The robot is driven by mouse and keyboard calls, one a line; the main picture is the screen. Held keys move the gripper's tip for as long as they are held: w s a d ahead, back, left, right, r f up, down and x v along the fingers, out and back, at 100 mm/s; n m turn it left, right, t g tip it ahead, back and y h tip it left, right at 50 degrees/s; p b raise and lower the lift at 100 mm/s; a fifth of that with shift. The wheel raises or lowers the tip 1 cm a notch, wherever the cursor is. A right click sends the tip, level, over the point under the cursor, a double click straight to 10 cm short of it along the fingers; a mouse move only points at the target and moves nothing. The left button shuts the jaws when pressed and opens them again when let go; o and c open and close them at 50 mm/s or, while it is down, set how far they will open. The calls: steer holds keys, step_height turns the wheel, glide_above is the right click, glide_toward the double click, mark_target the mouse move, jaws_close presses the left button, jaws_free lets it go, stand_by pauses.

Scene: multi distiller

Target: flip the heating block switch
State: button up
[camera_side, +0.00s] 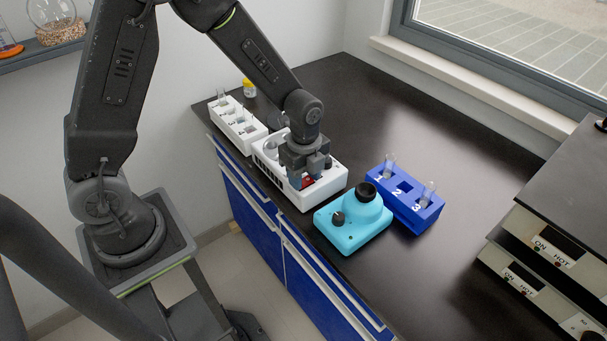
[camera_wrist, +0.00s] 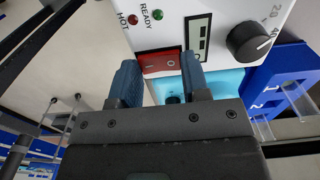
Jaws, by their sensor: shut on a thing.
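The heating block (camera_side: 324,185) is a white device on the dark bench in the side view. Its front panel (camera_wrist: 215,15) shows in the wrist view. The red switch (camera_wrist: 160,63), marked I and O, is on this panel, and a bit of red also shows in the side view (camera_side: 308,182). My gripper (camera_wrist: 158,66) is at the panel, pointing down in the side view (camera_side: 310,182). Its blue-grey fingers stand on either side of the switch and are shut on it. The switch's lower edge and exact tilt are hard to tell.
A turquoise device (camera_side: 352,224) with black knobs stands just right of the heating block. Beyond it is a blue rack (camera_side: 405,205) with tubes. A white rack (camera_side: 238,127) stands at the left. The panel also carries a black knob (camera_wrist: 251,42). The bench behind is clear.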

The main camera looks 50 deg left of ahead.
mark_target(304, 181)
steer(key=o, duration=0.9)
steer(key=shift+r, duration=0.1)
step_height(304, 181, up, 14)
steer(key=shift+f, duration=0.15)
stand_by(0.3)
steer(key=s+r+n+t, duration=0.2)
steer(key=s+r+n, duration=0.1)
steer(key=s+n, duration=0.2)
steer(key=s+r+n+t, duration=0.1)
steer(key=s+r+n, duration=0.1)
steer(key=s+n, duration=0.3)
steer(key=s+r+n+t, duration=0.2)
steer(key=s+n, duration=0.3)
steer(key=n, duration=0.3)
steer(key=shift+s+a+r+t, duration=0.15)
steer(key=shift+s+r, duration=0.05)
steer(key=shift+r, duration=0.25)
steer(key=shift+s+a+r+t, duration=0.15)
steer(key=shift+s+r, duration=0.05)
steer(key=shift+r, duration=0.2)
